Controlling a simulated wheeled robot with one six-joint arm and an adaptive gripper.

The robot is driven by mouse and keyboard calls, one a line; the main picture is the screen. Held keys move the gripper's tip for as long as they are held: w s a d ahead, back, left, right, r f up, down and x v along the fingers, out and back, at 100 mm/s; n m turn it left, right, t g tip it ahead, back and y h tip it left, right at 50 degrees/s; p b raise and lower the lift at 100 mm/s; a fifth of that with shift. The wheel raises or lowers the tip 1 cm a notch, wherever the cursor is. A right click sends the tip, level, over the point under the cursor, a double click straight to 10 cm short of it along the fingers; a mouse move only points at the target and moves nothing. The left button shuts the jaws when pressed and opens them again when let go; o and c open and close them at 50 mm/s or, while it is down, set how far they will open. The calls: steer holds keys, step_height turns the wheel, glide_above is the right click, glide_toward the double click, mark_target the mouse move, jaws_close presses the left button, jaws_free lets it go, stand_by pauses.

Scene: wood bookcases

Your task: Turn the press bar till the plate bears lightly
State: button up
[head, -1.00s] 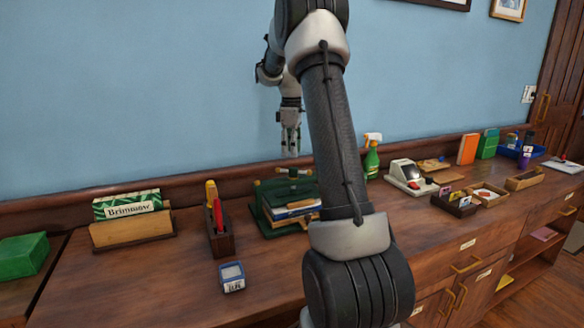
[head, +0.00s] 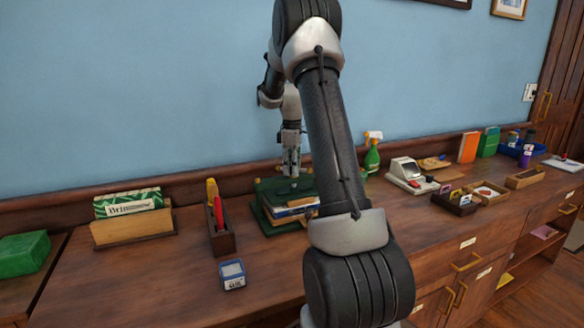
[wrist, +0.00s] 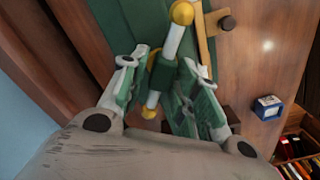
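The green book press (head: 264,216) stands on the counter against the wall, with books (head: 291,208) lying in it. In the wrist view the press bar (wrist: 173,42) is a pale rod with yellow ball ends, crossing a green hub. My gripper (head: 291,174) points down just above the press. In the wrist view its two fingers (wrist: 165,68) stand apart on either side of the bar and hub. I cannot tell whether either finger touches the bar. The press plate is not clearly visible.
A wooden holder with red and yellow tools (head: 221,240) stands left of the press. A small blue box (head: 232,275) sits in front. A green spray bottle (head: 372,155) and a card machine (head: 408,174) stand to the right. The front counter is mostly clear.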

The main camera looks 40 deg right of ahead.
jaws_close()
steer(key=shift+m, duration=0.5)
steer(key=m, duration=0.3)
steer(key=shift+w+d+m, duration=0.1)
steer(key=shift+m, duration=0.3)
steer(key=m, duration=0.4)
steer(key=shift+d+m, duration=0.15)
steer(key=shift+m, duration=0.15)
steer(key=m, duration=0.5)
steer(key=shift+d, duration=0.15)
steer(key=m, duration=0.5)
steer(key=shift+d+m, duration=0.1)
steer(key=shift+m, duration=0.2)
